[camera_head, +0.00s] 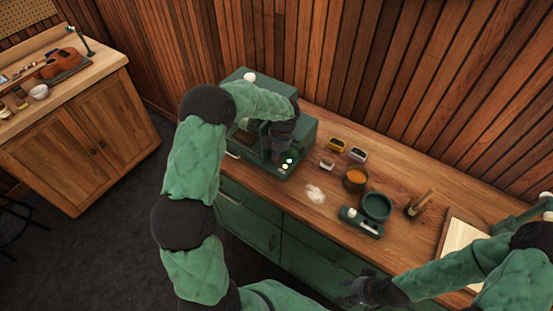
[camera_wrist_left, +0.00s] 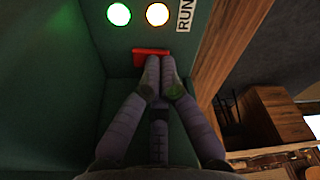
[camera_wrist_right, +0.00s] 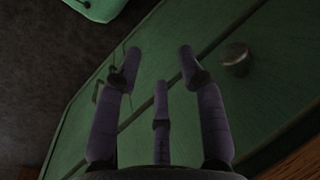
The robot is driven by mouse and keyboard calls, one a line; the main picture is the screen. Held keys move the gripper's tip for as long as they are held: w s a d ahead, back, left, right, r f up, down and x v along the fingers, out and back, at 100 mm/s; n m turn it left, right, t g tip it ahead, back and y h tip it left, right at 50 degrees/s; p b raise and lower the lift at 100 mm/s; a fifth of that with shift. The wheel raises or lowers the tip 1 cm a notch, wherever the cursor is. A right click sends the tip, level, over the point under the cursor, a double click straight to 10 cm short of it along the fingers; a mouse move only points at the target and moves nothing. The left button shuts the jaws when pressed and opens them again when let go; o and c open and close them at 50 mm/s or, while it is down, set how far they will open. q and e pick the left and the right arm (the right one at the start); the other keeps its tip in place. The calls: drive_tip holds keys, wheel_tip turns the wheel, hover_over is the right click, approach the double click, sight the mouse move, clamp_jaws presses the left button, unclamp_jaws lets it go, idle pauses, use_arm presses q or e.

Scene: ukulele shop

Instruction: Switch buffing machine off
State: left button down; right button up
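The green buffing machine (camera_head: 304,130) stands at the left end of the wooden counter, partly hidden behind my left arm. In the left wrist view its green panel (camera_wrist_left: 50,70) carries a red switch (camera_wrist_left: 150,52), a lit green lamp (camera_wrist_left: 119,14), a lit cream-coloured lamp (camera_wrist_left: 157,13) and a "RUN" label (camera_wrist_left: 185,17). My left gripper (camera_wrist_left: 160,66) has its fingertips together at the red switch; I cannot tell whether they press it. It holds nothing. My right gripper (camera_head: 362,291) is open and empty in front of the green cabinet; its fingers are spread in the right wrist view (camera_wrist_right: 160,65).
A wood-slat wall stands behind. A workbench (camera_head: 75,150) holds a ukulele (camera_head: 60,62).

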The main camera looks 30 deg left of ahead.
use_arm(q)
drive_tip(key=shift+w+r, duration=0.1)
drive_tip(key=shift+r, duration=0.6)
drive_tip(key=shift+r+p, duration=1.2)
drive_tip(key=shift+r, duration=1.55)
drive_tip(key=shift+f, duration=0.1)
